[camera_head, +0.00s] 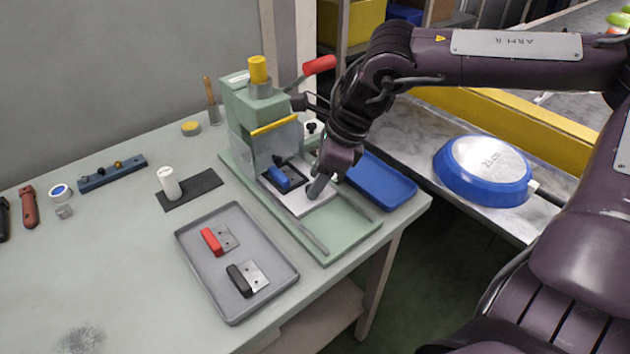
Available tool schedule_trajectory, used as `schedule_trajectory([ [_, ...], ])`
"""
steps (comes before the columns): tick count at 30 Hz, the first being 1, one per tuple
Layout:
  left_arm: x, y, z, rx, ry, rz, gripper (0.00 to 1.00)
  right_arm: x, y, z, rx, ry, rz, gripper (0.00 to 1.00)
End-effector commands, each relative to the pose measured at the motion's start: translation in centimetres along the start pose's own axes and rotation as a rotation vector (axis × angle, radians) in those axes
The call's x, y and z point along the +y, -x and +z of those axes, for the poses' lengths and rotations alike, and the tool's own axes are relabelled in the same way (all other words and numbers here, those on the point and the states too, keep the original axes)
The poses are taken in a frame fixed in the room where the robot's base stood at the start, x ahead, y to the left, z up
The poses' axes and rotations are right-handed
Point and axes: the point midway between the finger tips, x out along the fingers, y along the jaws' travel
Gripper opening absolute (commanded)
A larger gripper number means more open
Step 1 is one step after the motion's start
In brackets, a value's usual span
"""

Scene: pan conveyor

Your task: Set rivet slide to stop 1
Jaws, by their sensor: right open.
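The green press (245,105) stands on the bench with a yellow cap on top and a red-gripped lever (319,65). What looks like the rivet slide, a light grey plate (297,204), sits between rails on the green base (345,237). A blue piece (279,179) lies in a dark holder on the plate, under the clear guard. My right gripper (318,187) is open, pointing down over the plate's right side, just right of the blue piece. I cannot tell whether it touches the plate. No stop marks are readable. My left gripper is out of view.
A grey tray (204,277) holds a red-handled and a black-handled piece. A blue tray (383,182) lies right of the press. A blue pan (483,168) rests upside down on the counter at right. A white cylinder (169,182) stands on a dark mat.

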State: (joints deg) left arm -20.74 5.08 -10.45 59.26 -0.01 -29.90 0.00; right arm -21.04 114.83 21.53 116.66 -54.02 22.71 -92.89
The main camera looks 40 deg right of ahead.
Motion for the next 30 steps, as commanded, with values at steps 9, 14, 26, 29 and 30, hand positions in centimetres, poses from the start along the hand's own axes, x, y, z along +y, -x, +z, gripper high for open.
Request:
schedule_trajectory([
  [9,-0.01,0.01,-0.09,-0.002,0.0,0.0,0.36,-0.01,-1.36,-0.02,0.0,-0.001,-0.001,0.44],
  [14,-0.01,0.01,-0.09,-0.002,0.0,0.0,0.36,-0.01,-1.33,-0.02,0.0,-0.002,-0.001,0.43],
  [26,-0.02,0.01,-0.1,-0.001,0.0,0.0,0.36,-0.02,-1.31,-0.03,-0.001,-0.002,0.0,0.0],
  [29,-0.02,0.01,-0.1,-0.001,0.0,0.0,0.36,-0.02,-1.31,-0.03,-0.001,-0.002,0.0,0.0],
  [30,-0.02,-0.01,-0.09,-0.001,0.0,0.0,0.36,-0.02,-1.32,-0.03,-0.001,-0.002,-0.001,0.0],
])
